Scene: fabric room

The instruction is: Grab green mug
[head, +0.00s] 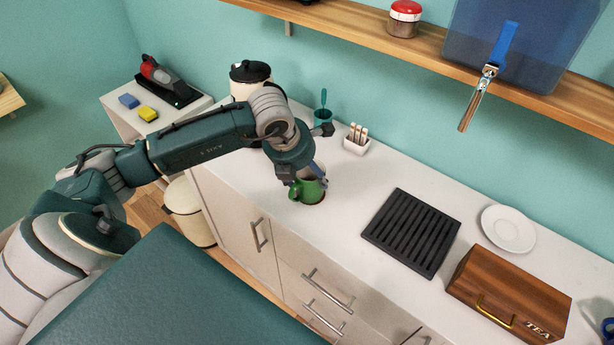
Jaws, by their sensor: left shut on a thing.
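The green mug (310,191) stands on the white counter, close to its front edge, at the middle of the head view. My left gripper (303,180) reaches down over it from the left and is shut on the mug, at its upper part. The gripper hides part of the mug's rim and inside. The mug looks upright, with its handle side toward the lower left. I cannot tell whether its base touches the counter. My right gripper is not in view.
A black slatted rack (412,232), a white plate (508,229) and a wooden tea box (510,292) are to the right on the counter. A wooden shelf (430,55) runs above.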

